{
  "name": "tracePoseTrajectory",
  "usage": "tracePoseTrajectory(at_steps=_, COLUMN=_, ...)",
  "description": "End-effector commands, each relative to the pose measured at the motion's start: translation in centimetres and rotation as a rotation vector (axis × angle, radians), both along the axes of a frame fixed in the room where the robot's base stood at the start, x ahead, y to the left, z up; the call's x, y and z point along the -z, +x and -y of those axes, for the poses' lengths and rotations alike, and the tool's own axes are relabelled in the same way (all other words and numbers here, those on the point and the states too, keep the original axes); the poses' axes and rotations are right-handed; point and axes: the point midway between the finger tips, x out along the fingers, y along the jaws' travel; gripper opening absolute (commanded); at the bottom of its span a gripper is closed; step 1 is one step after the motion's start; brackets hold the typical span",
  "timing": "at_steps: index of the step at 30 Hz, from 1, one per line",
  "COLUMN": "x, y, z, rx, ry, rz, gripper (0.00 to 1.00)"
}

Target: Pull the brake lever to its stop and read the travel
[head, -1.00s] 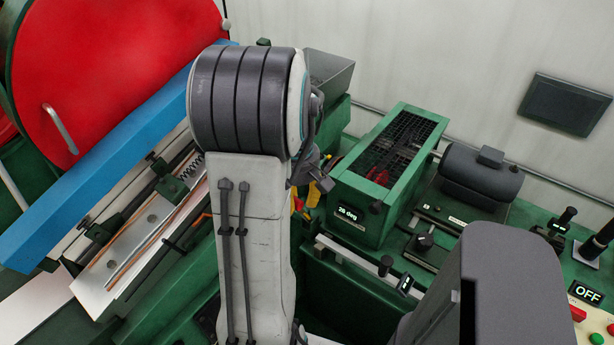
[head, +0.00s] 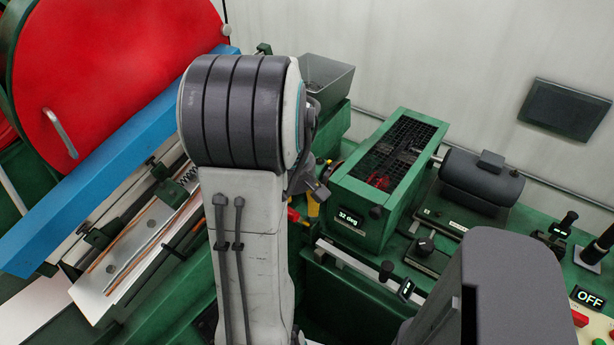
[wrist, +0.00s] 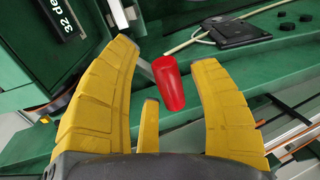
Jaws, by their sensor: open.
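The brake lever's red grip (wrist: 170,84) shows in the wrist view between the fingers of my gripper (wrist: 163,52). The yellow fingers are open, with a visible gap on each side of the grip; whether one touches it from behind cannot be told. The lever's grey arm (wrist: 146,68) runs up and left from the grip. In the head view my gripper (head: 312,206) is mostly hidden behind my arm, and a bit of the red grip (head: 293,215) shows beside it. The travel display (head: 348,218) on the green housing reads 32 deg; it is cut off in the wrist view (wrist: 58,20).
A green mesh-topped housing (head: 362,222) stands right of my arm. A large red disc (head: 110,70) and a blue bar (head: 100,185) fill the left. A rail (head: 345,258) runs in front of the housing. A panel at far right reads OFF (head: 589,298).

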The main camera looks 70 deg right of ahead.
Motion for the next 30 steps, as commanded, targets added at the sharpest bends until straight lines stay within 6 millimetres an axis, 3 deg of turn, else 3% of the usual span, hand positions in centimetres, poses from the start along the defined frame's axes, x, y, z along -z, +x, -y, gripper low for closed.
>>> tracePoseTrajectory(at_steps=18, x=-5.7, y=0.0, z=0.0, rx=0.000, ry=-0.001, rz=0.000, gripper=0.56)
tracePoseTrajectory(at_steps=30, x=-6.3, y=0.0, z=0.0, rx=0.000, ry=0.000, rz=0.000, gripper=0.56)
